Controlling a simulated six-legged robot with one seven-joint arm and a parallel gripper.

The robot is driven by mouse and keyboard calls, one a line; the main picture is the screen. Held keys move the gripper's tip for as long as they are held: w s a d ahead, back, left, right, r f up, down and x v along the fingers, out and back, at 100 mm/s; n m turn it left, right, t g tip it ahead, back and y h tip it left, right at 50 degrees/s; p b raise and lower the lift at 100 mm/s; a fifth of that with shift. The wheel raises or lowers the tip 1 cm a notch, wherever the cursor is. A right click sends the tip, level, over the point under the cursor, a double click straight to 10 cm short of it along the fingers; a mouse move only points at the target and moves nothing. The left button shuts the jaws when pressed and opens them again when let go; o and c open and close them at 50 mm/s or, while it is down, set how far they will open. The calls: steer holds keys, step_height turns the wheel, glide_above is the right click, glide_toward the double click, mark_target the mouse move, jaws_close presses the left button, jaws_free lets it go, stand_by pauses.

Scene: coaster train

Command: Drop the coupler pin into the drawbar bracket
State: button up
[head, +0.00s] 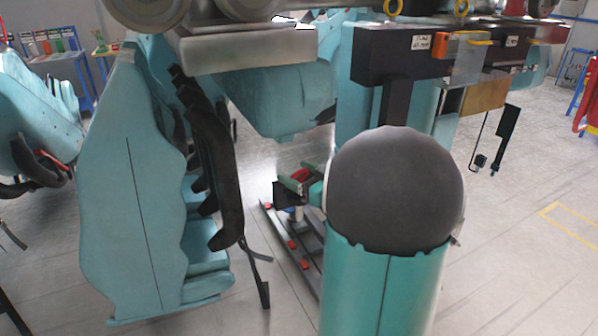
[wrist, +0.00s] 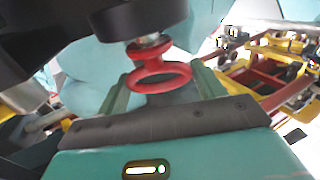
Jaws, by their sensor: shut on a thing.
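My gripper (wrist: 160,88) shows in the wrist view with its two green fingers on either side of a red ring (wrist: 133,82). The ring appears to be the coupler pin's handle, and my gripper is shut on it. A short metal piece and a round black part (wrist: 140,17) sit just above the ring; I cannot tell whether they belong to the pin. In the head view my gripper (head: 300,184) is partly hidden behind my dark round arm joint, with a bit of the red ring (head: 301,174) showing. I cannot make out the drawbar bracket clearly in either view.
Teal seats (head: 130,190) with black restraints (head: 215,160) hang close on the left. A dark beam (head: 395,52) with labels and tags crosses the upper right. A dark floor rail (head: 285,240) with red blocks lies below my gripper. Open floor (head: 520,230) is at right.

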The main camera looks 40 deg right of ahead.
steer(key=o, duration=1.3)
steer(key=s+d, duration=0.1)
steer(key=s, duration=1.2)
steer(key=shift+s+d, duration=0.2)
steer(key=shift+s, duration=0.2)
